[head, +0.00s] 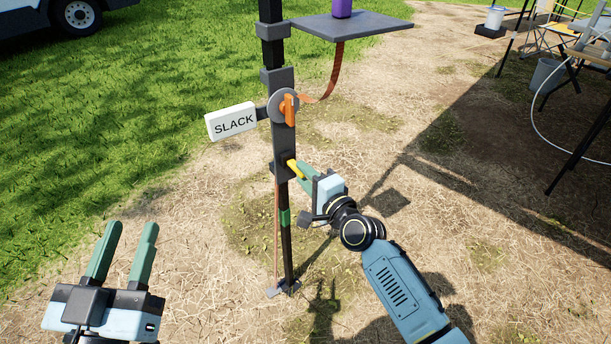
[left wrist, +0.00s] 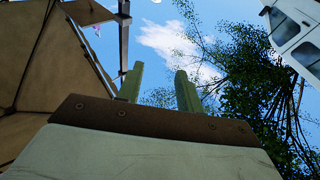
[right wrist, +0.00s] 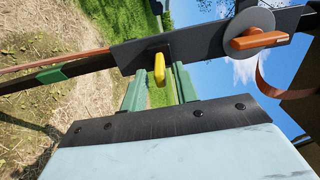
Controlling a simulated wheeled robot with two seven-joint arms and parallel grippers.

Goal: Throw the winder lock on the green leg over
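The dark leg (head: 285,240) stands upright with a green band (head: 284,217) low on it; the band also shows in the right wrist view (right wrist: 53,75). A small yellow lever (head: 295,169) sticks out of the leg's dark housing. In the right wrist view the yellow lever (right wrist: 159,68) lies between the fingertips of my right gripper (right wrist: 157,78), with gaps on both sides. My right gripper (head: 303,171) is open at the lever. Above it is a grey disc with an orange handle (head: 288,109). My left gripper (head: 131,228) is open and empty at lower left.
A white sign reading SLACK (head: 232,121) juts left from the leg. Tables and a bucket (head: 547,75) stand at right.

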